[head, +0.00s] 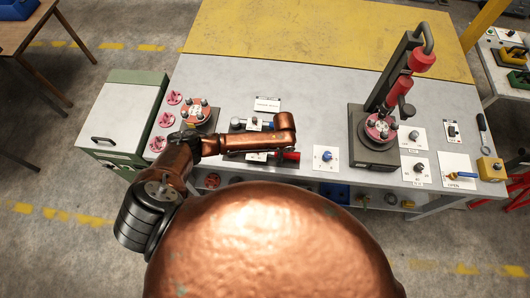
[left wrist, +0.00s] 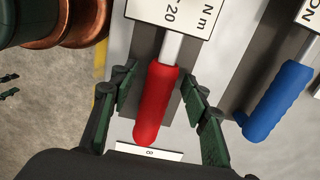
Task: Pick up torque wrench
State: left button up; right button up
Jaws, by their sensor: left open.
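A wrench with a red handle (left wrist: 155,105) and a bright metal shaft lies under my left gripper (left wrist: 158,80) in the left wrist view. A white label on it (left wrist: 172,14) reads "N m" and "20". The gripper is open, with one green finger on each side of the red handle, apart from it as far as I can see. In the head view the red handle (head: 291,156) shows just below my copper forearm, which hides the gripper. A blue handle (left wrist: 275,102) lies to the right in the left wrist view. My right gripper is not in view.
The grey workbench (head: 325,105) carries a press-like stand (head: 375,150) on the right and a round red-topped fixture (head: 196,112) on the left. A blue-ended part on a white card (head: 326,157) lies right of the red handle. The yellow rear strip (head: 320,35) is clear.

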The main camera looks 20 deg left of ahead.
pick_arm(q)
grip_shut()
dwell(0.5)
jog(key=shift+r, duration=0.1)
